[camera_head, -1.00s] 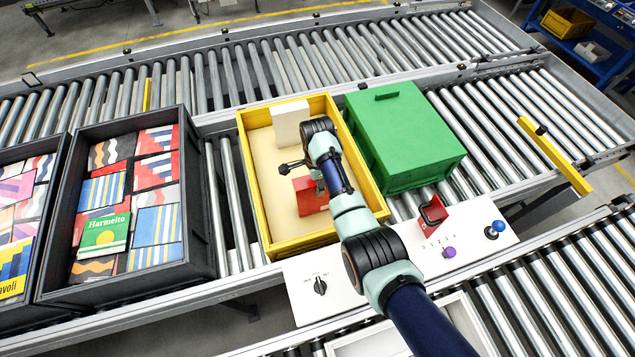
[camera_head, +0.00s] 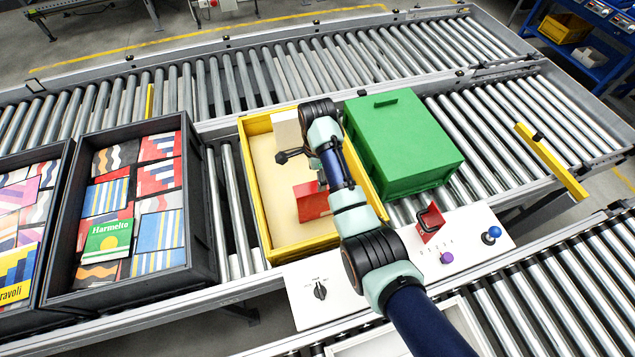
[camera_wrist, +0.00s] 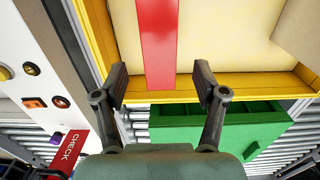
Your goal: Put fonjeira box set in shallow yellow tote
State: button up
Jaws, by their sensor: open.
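A shallow yellow tote (camera_head: 256,215) with a cream floor stands in the middle of the head view. A red box (camera_head: 311,203) stands in its near part, partly hidden by my arm; its narrow red side shows in the wrist view (camera_wrist: 158,45). I cannot read a title on it, so I cannot tell whether it is the fonjeira box set. My gripper (camera_wrist: 160,85) is open and empty, its fingers apart on either side of the red side's lower end in the picture. In the head view one dark finger (camera_head: 290,155) shows above the tote.
A closed green bin (camera_head: 405,140) stands right of the tote. A cream box (camera_head: 286,127) stands at its far end, partly behind my arm. Two dark crates of books (camera_head: 200,235) stand left. A control panel (camera_head: 420,262) lies in front. Rollers behind are clear.

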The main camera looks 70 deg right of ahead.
notch_tip(320, 180, up, 4)
jog(key=shift+f, duration=0.1)
dwell(0.4)
jog(key=w+a+n+t+h, duration=0.2)
jog(key=w+a+n+t, duration=0.1)
jog(key=w+a+n, duration=0.7)
jog(key=w+a+r+n+t, duration=0.1)
jog(key=a+r+n+t, duration=0.2)
jog(key=a, duration=0.6)
jog(key=w+a+r+n+t, duration=0.15)
jog(key=a+n, duration=0.25)
jog(key=a, duration=0.5)
jog(key=s+a+r+n+t+y, duration=0.1)
jog(key=s+a+r+n+t, duration=0.1)
jog(key=a+r+n, duration=0.3)
jog(key=s+a+r+n+t+y, duration=0.1)
jog(key=s+a+r+n+t, duration=0.2)
jog(key=a, duration=0.8)
notch_tip(320, 180, up, 3)
jog(key=s+n, duration=0.1)
jog(key=n, duration=0.2)
jog(key=shift+s+f, duration=0.15)
jog(key=shift+s, duration=0.05)
